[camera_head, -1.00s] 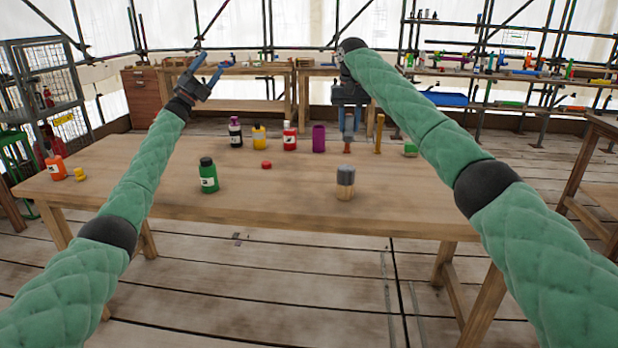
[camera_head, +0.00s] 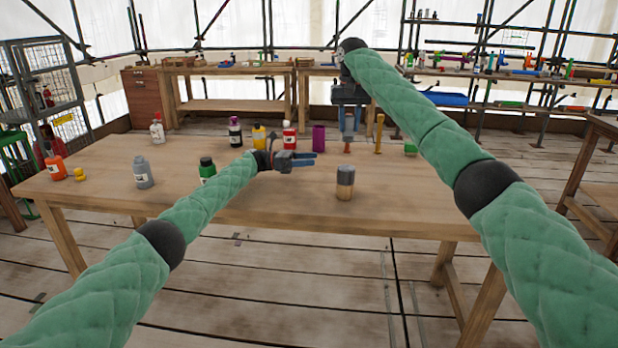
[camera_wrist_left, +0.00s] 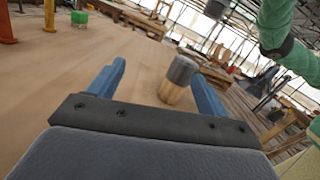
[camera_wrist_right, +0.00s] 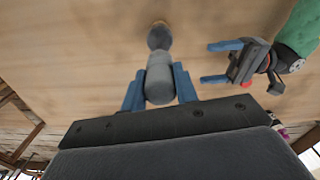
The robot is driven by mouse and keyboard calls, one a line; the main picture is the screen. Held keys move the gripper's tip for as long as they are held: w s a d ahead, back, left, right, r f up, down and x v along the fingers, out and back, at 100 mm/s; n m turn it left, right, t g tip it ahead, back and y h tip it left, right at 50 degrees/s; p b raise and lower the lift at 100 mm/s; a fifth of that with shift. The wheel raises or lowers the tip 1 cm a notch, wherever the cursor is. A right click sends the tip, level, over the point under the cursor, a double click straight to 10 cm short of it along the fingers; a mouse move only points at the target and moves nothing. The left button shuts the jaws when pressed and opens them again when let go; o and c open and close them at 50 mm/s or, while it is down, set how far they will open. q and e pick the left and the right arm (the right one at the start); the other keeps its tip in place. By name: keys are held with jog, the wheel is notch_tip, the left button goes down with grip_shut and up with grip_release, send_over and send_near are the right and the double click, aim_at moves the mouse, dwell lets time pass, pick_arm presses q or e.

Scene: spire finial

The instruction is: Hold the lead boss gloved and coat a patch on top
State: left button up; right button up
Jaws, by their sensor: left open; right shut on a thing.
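The lead boss (camera_head: 345,176) is a grey cap on a short wooden post, upright near the table's front edge. My left gripper (camera_head: 314,159) is open and empty, low over the table to its left. In the left wrist view the boss (camera_wrist_left: 182,72) stands ahead between the blue fingers, not gripped. The tool and boss look apart.
Bottles stand along the table (camera_head: 110,190): grey (camera_head: 143,172), green (camera_head: 207,169), yellow (camera_head: 259,136) and red (camera_head: 289,136) among them. A purple cup (camera_head: 319,138) and a yellow post (camera_head: 379,134) stand behind. The front right table is clear.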

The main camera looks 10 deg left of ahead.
aim_at(345, 181)
pick_arm(q)
jog(key=s+f+m+g, duration=0.1)
jog(key=f+m, duration=0.1)
jog(key=s+d+f+m+g+y, duration=0.1)
jog(key=s+f+g, duration=0.1)
jog(key=shift+s+m, duration=0.25)
jog(key=shift+m, duration=0.15)
jog(key=shift+s+d+f+m+g, duration=0.2)
jog(key=shift+s+d+m+g, duration=0.1)
jog(key=shift+g, duration=0.1)
jog(key=d, duration=0.3)
jog(key=s+d, duration=0.1)
jog(key=d, duration=0.3)
jog(key=s+d, duration=0.1)
jog(key=d, duration=0.3)
jog(key=shift+d, duration=0.1)
jog(key=shift+c, duration=0.3)
jog(key=c, duration=1.1)
jog(key=shift+o, duration=0.2)
pick_arm(e)
jog(key=shift+r, duration=0.1)
